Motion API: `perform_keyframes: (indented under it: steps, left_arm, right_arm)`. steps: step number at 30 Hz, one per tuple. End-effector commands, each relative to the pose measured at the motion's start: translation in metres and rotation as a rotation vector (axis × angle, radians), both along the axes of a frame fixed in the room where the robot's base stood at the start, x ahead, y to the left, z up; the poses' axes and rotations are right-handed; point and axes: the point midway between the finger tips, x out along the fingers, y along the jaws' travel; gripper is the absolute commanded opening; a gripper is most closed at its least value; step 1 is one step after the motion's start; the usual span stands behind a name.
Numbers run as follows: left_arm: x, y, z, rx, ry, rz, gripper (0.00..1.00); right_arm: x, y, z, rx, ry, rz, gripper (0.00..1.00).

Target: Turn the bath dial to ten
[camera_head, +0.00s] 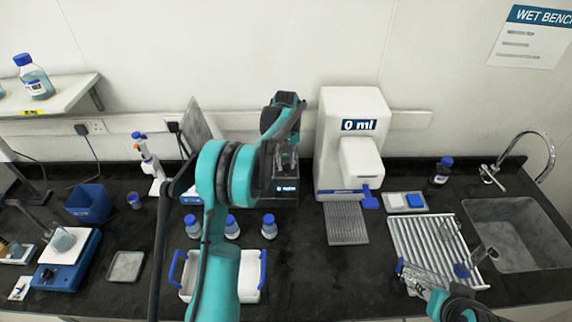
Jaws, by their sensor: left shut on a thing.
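The bath appears to be the dark box (285,190) with a small lit display on its front, standing against the back wall left of the white dispenser. The display is too small to read. My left gripper (287,158) points down over this box and is shut at its top, apparently on the bath dial. The fingers and arm hide the dial, so its setting does not show. My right gripper (425,276) is low at the right, over the front of the ribbed rack, and its jaws are too unclear to judge.
A white dispenser (347,130) reading "0 ml" stands right of the bath. A ribbed rack (415,235) and sink (515,235) fill the right.

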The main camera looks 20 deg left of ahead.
Motion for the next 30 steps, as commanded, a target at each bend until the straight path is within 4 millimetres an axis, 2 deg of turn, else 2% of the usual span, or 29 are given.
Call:
perform_keyframes:
  steps: [21, 30]
  left_arm:
    - [0.000, 0.000, 0.000, 0.001, -0.002, -0.675, 0.00]
    - [0.001, 0.000, 0.000, 0.001, -0.003, -0.907, 0.00]
  right_arm:
    - [0.000, 0.000, -0.016, 0.000, 0.000, 0.000, 0.40]
    - [0.000, 0.000, -0.020, 0.000, 0.000, 0.000, 0.40]
